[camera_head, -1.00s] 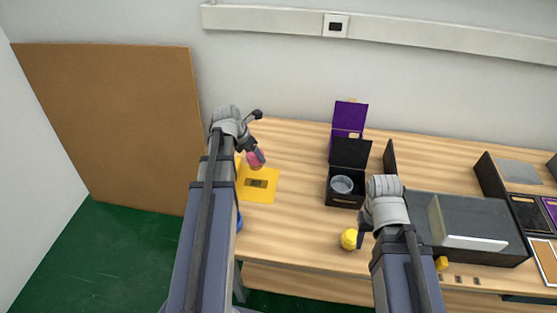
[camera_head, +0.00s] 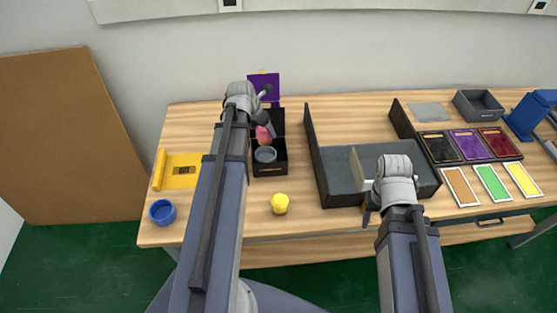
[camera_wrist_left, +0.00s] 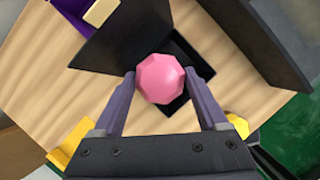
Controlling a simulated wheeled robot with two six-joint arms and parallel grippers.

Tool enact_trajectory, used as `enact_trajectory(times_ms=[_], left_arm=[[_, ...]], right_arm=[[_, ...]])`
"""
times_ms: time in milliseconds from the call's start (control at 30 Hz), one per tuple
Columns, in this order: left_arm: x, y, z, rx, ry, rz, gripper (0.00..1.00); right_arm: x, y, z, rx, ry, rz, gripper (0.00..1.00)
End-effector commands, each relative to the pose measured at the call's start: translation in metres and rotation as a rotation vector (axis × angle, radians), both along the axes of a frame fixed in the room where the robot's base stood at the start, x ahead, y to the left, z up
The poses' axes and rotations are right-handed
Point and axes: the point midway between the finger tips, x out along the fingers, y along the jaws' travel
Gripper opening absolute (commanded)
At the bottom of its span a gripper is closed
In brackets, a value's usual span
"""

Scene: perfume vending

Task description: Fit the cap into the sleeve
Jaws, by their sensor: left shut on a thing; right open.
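The pink faceted cap (camera_head: 263,136) is held between the fingers of my left gripper (camera_head: 267,130); it also shows in the left wrist view (camera_wrist_left: 160,80). It is over or just behind a grey round sleeve (camera_head: 265,154) that stands inside an open black box (camera_head: 270,171). I cannot tell whether cap and sleeve touch. In the left wrist view the cap hides the sleeve and part of the box (camera_wrist_left: 205,68). My right gripper (camera_head: 369,208) is open and empty, in front of the grey-black tray.
A yellow faceted cap (camera_head: 280,204) stands in front of the box. A blue round piece (camera_head: 162,212) and a yellow plate (camera_head: 178,181) are at left. A large grey-black tray (camera_head: 335,175) is at right, with coloured cards (camera_head: 478,146) beyond. A purple box (camera_head: 265,87) stands behind.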

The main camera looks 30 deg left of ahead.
Motion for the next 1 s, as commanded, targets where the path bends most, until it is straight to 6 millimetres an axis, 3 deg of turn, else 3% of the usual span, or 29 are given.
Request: enact_trajectory(times_ms=[233, 600, 833, 1000], left_arm=[[0.000, 0.000, -0.011, 0.000, 0.000, 0.000, 0.08], [0.000, 0.000, -0.063, 0.000, 0.000, -0.001, 0.08], [0.000, 0.000, -0.064, 0.000, 0.000, -0.001, 0.08], [0.000, 0.000, -0.079, 0.000, 0.000, -0.001, 0.08]], right_arm=[[0.000, 0.000, -0.011, 0.000, 0.000, 0.000, 0.50], [0.000, 0.000, -0.063, 0.000, 0.000, 0.000, 0.50], [0.000, 0.000, -0.064, 0.000, 0.000, 0.000, 0.50], [0.000, 0.000, -0.079, 0.000, 0.000, 0.000, 0.50]])
